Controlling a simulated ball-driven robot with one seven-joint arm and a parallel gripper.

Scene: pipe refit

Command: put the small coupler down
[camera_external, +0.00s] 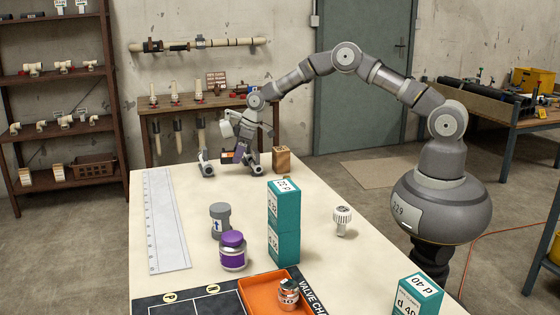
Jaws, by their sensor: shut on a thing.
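My gripper (230,163) is at the far end of the pale table, low over its top, with its two grey fingers apart to left and right. It is shut on a small dark piece with orange and purple patches (237,154), which I take to be the small coupler. Its shape is too small and too covered by the fingers to make out. I cannot tell whether it touches the table (318,190).
A wooden block (281,160) stands just right of my gripper. A white ruler (163,218) lies along the left edge.

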